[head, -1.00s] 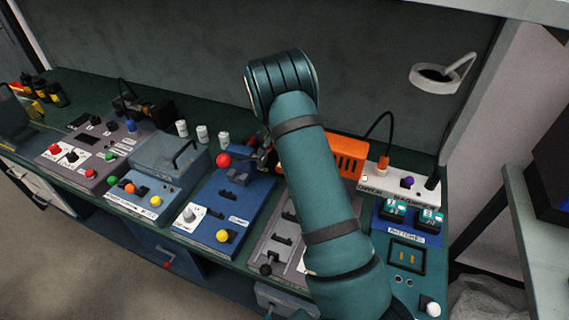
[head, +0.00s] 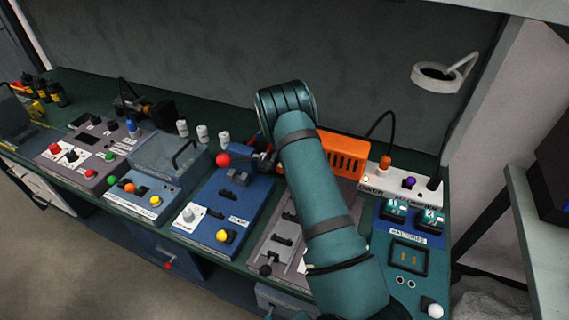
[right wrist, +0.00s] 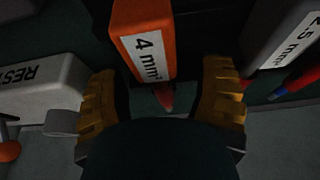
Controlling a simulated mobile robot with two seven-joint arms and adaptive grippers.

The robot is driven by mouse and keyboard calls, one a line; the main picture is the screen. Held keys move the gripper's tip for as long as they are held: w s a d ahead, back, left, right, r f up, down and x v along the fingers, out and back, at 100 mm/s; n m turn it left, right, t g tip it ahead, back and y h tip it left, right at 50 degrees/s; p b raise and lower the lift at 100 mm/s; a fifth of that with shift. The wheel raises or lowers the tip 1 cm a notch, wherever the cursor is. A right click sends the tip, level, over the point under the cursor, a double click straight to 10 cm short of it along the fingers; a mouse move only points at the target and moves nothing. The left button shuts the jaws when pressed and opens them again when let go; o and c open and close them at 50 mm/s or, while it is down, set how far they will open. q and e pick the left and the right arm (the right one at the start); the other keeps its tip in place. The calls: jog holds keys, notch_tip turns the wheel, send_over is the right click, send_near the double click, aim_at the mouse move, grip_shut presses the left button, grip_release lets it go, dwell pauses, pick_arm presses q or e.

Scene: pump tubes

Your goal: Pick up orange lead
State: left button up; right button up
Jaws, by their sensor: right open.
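In the right wrist view, an orange block marked "4 mm²" (right wrist: 143,35) reaches in from the top between my fingers, with a small red-orange tip (right wrist: 165,97) below it. My right gripper (right wrist: 160,97) is open, its yellow fingers on either side of the tip. I cannot tell whether they touch anything. In the head view, my teal right arm covers much of the bench middle, and its gripper is not clearly seen. A slotted orange box (head: 345,152) shows behind the arm. An orange plug (head: 384,163) with a black cable stands right of it. My left gripper is not in view.
In the right wrist view, a white block marked "RES" (right wrist: 35,85) lies left and a grey "2.5 mm" block (right wrist: 285,35) right. In the head view, a blue panel (head: 225,210) with a red ball (head: 223,160) lies left of the arm, and a battery panel (head: 410,225) lies right.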

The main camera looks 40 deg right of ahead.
grip_shut()
jog(key=shift+r, duration=0.15)
